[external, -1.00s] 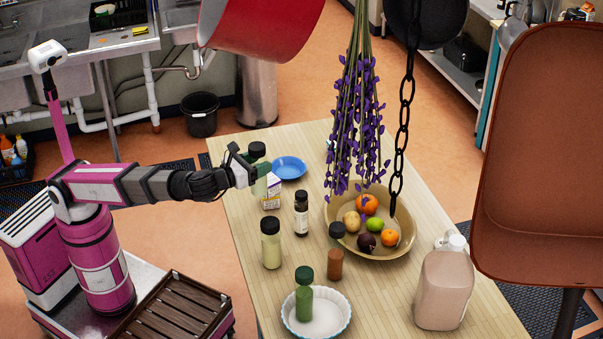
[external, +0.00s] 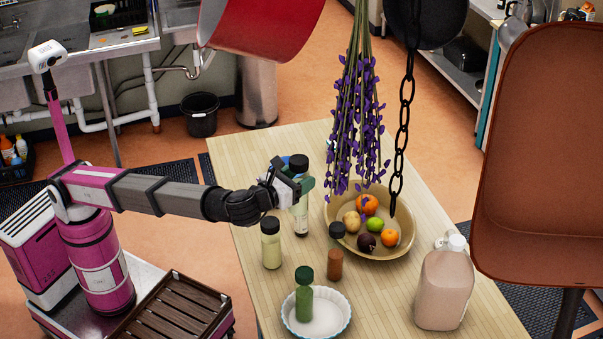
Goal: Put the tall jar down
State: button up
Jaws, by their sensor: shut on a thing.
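My gripper (external: 296,185) is shut on a tall jar (external: 299,162) with a dark cap and a pale greenish body. It holds the jar upright over the left part of the wooden table (external: 262,143). The fingers cover the jar's middle. I cannot tell how far the jar's base is above the table.
A pale yellow jar (external: 271,246) stands close in front of my gripper. A brown-red bottle (external: 335,255) and a fruit bowl (external: 390,250) are to the right. A white dish (external: 333,318) holds a green bottle (external: 304,296). The table's far left is clear.

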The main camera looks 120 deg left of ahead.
jog(key=w+d+f+n+g, duration=0.1)
jog(key=w+d+g, duration=0.1)
jog(key=w+d, duration=1.4)
notch_tip(320, 180, down, 21)
jog(key=w+a, duration=0.1)
jog(key=a, duration=0.1)
jog(key=shift+w+a+y, duration=0.15)
jog(key=shift+w+y, duration=0.05)
jog(key=shift+y, duration=0.1)
jog(key=shift+f, duration=0.7)
jog(key=o, duration=1.1)
jog(key=shift+r, duration=0.1)
jog(key=v, duration=1.2)
jog(key=shift+r, duration=0.4)
